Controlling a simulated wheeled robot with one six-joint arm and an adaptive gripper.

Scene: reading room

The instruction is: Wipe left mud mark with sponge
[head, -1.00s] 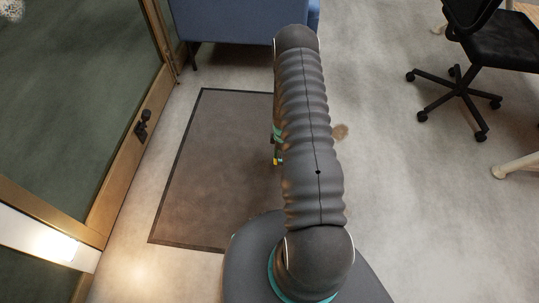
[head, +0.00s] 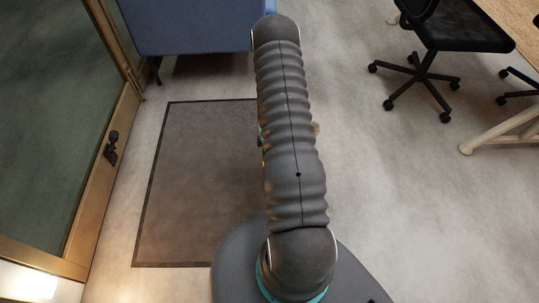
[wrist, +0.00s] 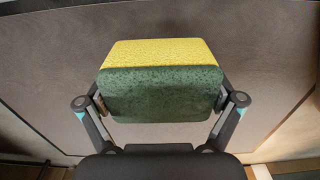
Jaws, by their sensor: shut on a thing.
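A sponge (wrist: 160,95), yellow on one layer and dark green on the other, is in the wrist view. My gripper (wrist: 162,104) is shut on it, with a finger at each side. In the head view my arm hides the sponge and nearly all of my gripper. A brown mud mark (head: 316,128) on the pale floor shows at the right edge of my arm, mostly hidden by it. No other mud mark is visible. The wrist view shows the sponge over a brown surface with dark edge lines; I cannot tell its height above it.
A brown floor mat (head: 200,190) lies left of my arm. A glass door with a wooden frame (head: 105,165) is at the left. A blue sofa (head: 185,25) stands at the back. A black office chair (head: 430,60) and a table (head: 515,30) are at the right. Floor between is clear.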

